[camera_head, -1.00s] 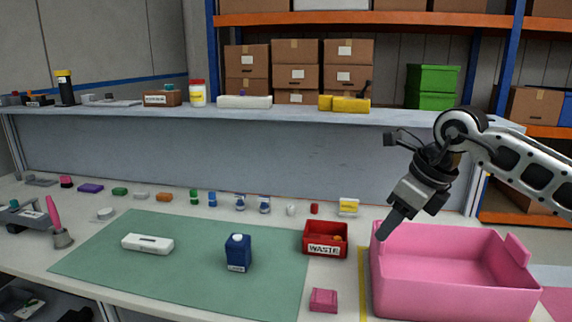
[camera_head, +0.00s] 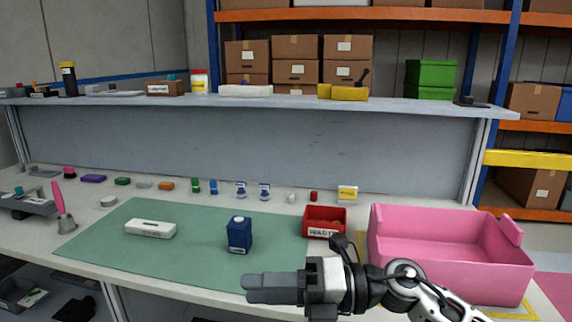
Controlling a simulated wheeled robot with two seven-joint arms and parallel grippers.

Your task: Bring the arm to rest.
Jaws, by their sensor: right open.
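My right arm comes in from the lower right. Its gripper (camera_head: 272,288) is low at the front edge of the table, pointing left, in front of the green mat (camera_head: 115,252). The gripper is open and nothing shows between its fingers. The wrist stands in front of the waste bin and left of the pink bin. My left gripper is not in view.
A pink bin (camera_head: 450,277) stands at the right. A red waste bin (camera_head: 312,232) is behind the wrist. A blue bottle (camera_head: 239,236) and a white case (camera_head: 150,229) are on the mat. Several small items line the back of the table, below a grey shelf (camera_head: 300,108).

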